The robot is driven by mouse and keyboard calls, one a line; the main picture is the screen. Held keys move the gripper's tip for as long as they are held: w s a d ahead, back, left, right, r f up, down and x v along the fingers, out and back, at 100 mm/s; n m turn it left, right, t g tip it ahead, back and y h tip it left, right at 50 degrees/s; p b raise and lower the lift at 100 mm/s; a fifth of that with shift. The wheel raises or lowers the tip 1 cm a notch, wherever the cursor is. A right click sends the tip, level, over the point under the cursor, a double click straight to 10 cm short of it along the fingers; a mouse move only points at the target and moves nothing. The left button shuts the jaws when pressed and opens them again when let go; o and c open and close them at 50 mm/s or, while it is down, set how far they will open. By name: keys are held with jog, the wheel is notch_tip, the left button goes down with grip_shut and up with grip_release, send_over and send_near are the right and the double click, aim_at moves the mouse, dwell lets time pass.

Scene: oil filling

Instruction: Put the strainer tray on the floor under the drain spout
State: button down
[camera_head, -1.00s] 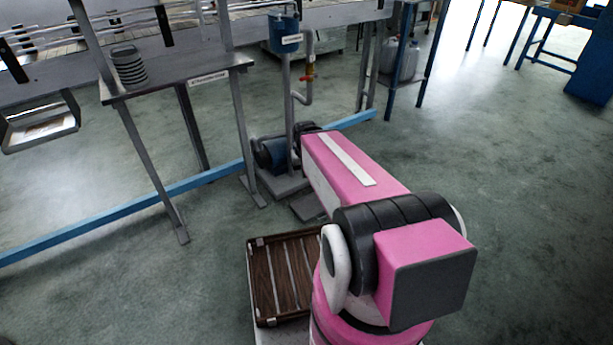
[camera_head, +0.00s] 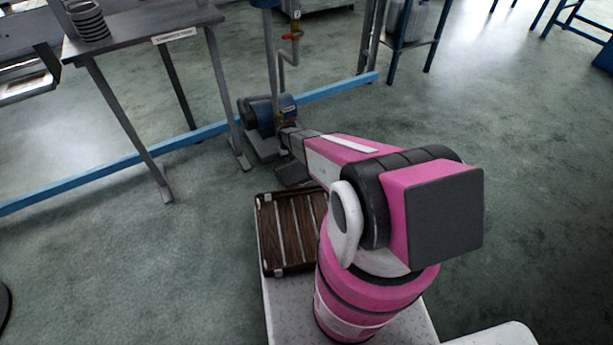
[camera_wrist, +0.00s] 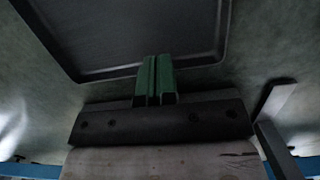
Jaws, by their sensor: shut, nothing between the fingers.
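A dark flat tray (camera_wrist: 140,30) with a raised rim fills the top of the wrist view. It seems to be the strainer tray, and the dark plate on the floor (camera_head: 293,173) below the pipe in the head view seems to be the same thing. My gripper (camera_wrist: 155,62) has green fingers, shut and empty, with their tips at the tray's near rim. I cannot tell whether they touch it. In the head view my fingers are hidden beyond the arm. The drain spout (camera_head: 283,78) is a bent grey pipe with a red valve, above the floor near the plate.
A brown slatted wooden tray (camera_head: 292,245) rests on my base. A blue pump (camera_head: 268,113) stands close to the arm's end. A metal table (camera_head: 145,28) with stacked rings (camera_head: 88,22) is at upper left. A blue floor rail (camera_head: 335,88) runs behind.

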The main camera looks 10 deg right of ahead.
aim_at(294, 174)
jog(key=f, duration=0.3)
jog(key=shift+w+d, duration=0.1)
jog(key=shift+w, duration=0.3)
jog(key=s+d, duration=0.1)
jog(key=s, duration=0.2)
jog(key=s+d, duration=0.1)
jog(key=s, duration=0.3)
jog(key=s+d, duration=0.1)
jog(key=s, duration=0.3)
jog(key=shift+s+d+f, duration=0.25)
jog(key=shift+d, duration=0.1)
jog(key=shift+f, duration=0.5)
jog(key=shift+w+f, duration=0.1)
jog(key=shift+w, duration=0.1)
jog(key=w, duration=0.2)
jog(key=w+a, duration=0.1)
jog(key=w, duration=0.1)
jog(key=w+a, duration=0.1)
jog(key=w, duration=0.2)
jog(key=shift+a+f, duration=0.15)
jog(key=shift+r, duration=0.2)
